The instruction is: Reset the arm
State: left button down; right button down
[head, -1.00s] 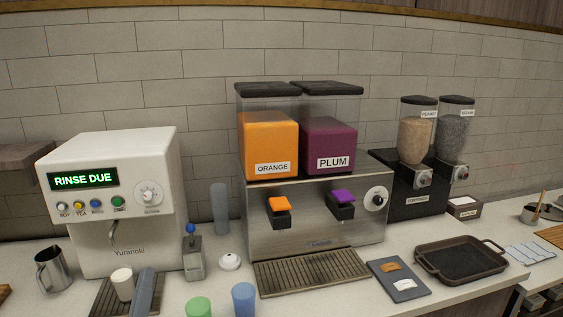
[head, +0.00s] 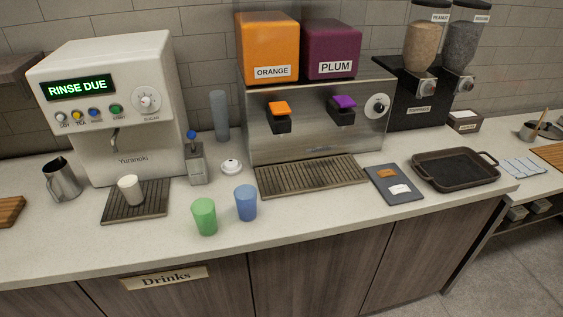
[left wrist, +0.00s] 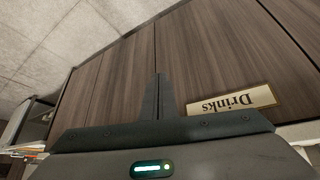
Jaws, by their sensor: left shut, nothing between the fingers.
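My left gripper (left wrist: 158,97) shows in the left wrist view, its fingers shut together with nothing between them. It is in front of the dark wood cabinet doors (left wrist: 205,55), with the Drinks sign (left wrist: 233,101) appearing upside down to its right. Neither of my grippers is in the head view, and my right gripper shows nowhere. In the head view a white cup (head: 130,190) stands upright on the drip tray (head: 152,211) of the white drinks machine (head: 150,75), whose display reads RINSE DUE.
A green cup (head: 204,217) and a blue cup (head: 246,203) stand near the counter's front. A metal pitcher (head: 62,180) is at the left. The front counter strip is clear.

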pick_arm(q)
jog(key=s+a+f+g+y, duration=0.1)
jog(key=s+a+f+g, duration=0.15)
jog(key=s, duration=0.45)
jog(key=s+f+g+b, duration=0.1)
jog(key=s+f+g, duration=0.15)
jog(key=f, duration=2.85)
jog(key=s+a+f+b, duration=0.1)
jog(key=s+a+f, duration=0.1)
jog(key=s+f, duration=1.4)
jog(key=shift+s+a+f+m+y, duration=0.25)
jog(key=shift+s+a+m+y, duration=0.05)
jog(key=shift+s, duration=0.45)
